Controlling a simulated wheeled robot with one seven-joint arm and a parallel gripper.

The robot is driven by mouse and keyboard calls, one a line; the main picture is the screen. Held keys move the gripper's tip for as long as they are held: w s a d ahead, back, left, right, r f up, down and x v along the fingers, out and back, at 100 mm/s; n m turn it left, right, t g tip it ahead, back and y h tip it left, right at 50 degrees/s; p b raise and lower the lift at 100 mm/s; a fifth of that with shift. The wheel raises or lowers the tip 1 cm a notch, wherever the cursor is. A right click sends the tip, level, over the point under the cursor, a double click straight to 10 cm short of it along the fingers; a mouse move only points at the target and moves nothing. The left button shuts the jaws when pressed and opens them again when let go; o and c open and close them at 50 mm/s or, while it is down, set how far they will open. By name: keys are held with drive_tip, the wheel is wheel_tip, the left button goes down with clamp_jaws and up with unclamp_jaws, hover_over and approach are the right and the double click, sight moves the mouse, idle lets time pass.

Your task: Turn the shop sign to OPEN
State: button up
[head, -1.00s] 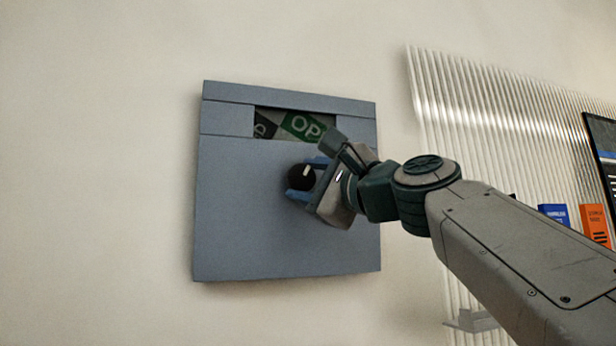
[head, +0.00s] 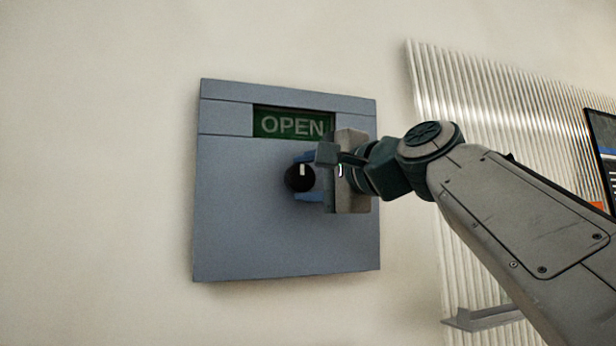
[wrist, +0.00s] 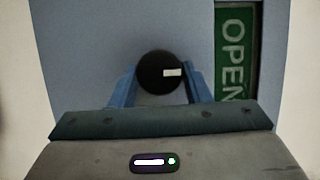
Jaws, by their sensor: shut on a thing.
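The shop sign is a blue-grey square panel (head: 270,230) on the wall. Its window (head: 291,124) shows a green strip with the full word OPEN, level in the head view; the word also shows in the wrist view (wrist: 235,60). Below the window is a round black knob (head: 299,178) with a white mark, which points straight up toward the window. My gripper (wrist: 161,80) is shut on the knob, with one blue finger on each side of it. In the head view my gripper's body hides part of the panel right of the knob.
A ribbed light panel (head: 500,120) covers the wall to the right, with a dark screen (head: 603,150) at the far right edge. A small grey ledge (head: 480,318) is at the lower right. The wall left of the sign is bare.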

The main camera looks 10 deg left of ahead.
drive_tip(key=o, duration=1)
drive_tip(key=shift+a, duration=0.15)
drive_tip(key=shift+s+d+f+b, duration=0.1)
drive_tip(key=shift+s+d+b, duration=0.25)
drive_tip(key=shift+d, duration=0.15)
drive_tip(key=b+v, duration=0.3)
drive_tip(key=v, duration=0.9)
drive_tip(key=shift+s+d, duration=0.25)
drive_tip(key=shift+s, duration=0.05)
